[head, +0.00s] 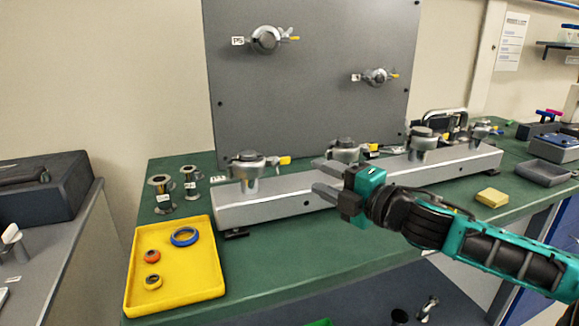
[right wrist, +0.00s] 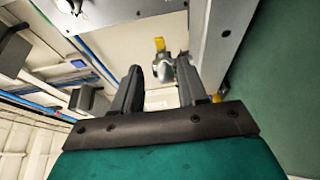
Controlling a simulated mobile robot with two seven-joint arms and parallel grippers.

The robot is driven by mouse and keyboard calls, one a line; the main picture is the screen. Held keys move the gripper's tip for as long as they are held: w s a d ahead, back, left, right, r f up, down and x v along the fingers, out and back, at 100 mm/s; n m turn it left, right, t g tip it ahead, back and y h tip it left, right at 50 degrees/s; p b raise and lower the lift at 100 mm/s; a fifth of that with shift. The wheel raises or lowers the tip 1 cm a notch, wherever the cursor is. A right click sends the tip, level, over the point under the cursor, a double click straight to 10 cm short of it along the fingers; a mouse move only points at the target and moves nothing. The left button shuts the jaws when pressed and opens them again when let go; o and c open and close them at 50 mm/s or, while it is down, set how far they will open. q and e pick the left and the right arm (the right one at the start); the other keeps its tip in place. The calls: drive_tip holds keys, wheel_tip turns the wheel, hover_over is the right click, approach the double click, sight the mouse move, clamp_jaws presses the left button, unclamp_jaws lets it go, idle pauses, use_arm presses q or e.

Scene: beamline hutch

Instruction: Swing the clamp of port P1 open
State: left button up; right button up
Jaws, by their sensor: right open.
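A long grey rail (head: 275,207) on the green bench carries several metal ports with ring clamps. The leftmost port (head: 250,168) has a clamp with a yellow tab (head: 284,160) pointing right. A small label (head: 215,177) beside it is too small to read surely, so I cannot tell which port is P1. My right gripper (head: 318,177) is open and empty, right of that port and in front of the second port (head: 346,148). In the right wrist view, a clamp (right wrist: 164,69) with a yellow tab (right wrist: 159,44) shows beyond and between the open fingers (right wrist: 159,76).
A yellow tray (head: 205,280) with blue, orange and yellow rings lies at front left. Metal spools (head: 161,194) stand behind it. A grey upright panel (head: 315,95) holds two more clamped ports, one labelled P5 (head: 266,40). A yellow block (head: 492,198) lies right.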

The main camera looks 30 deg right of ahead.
sight(286, 161)
drive_tip(key=shift+w+a+r+b, duration=0.1)
drive_tip(key=shift+w+a+b, duration=0.1)
drive_tip(key=shift+w, duration=1.15)
drive_tip(key=shift+w+a+b, duration=0.15)
drive_tip(key=shift+w, duration=1.15)
drive_tip(key=shift+w+a+p, duration=0.15)
drive_tip(key=shift+w+a, duration=0.05)
drive_tip(key=shift+w, duration=0.85)
drive_tip(key=shift+w+a+p, duration=0.15)
drive_tip(key=shift+w, duration=0.9)
clamp_jaws()
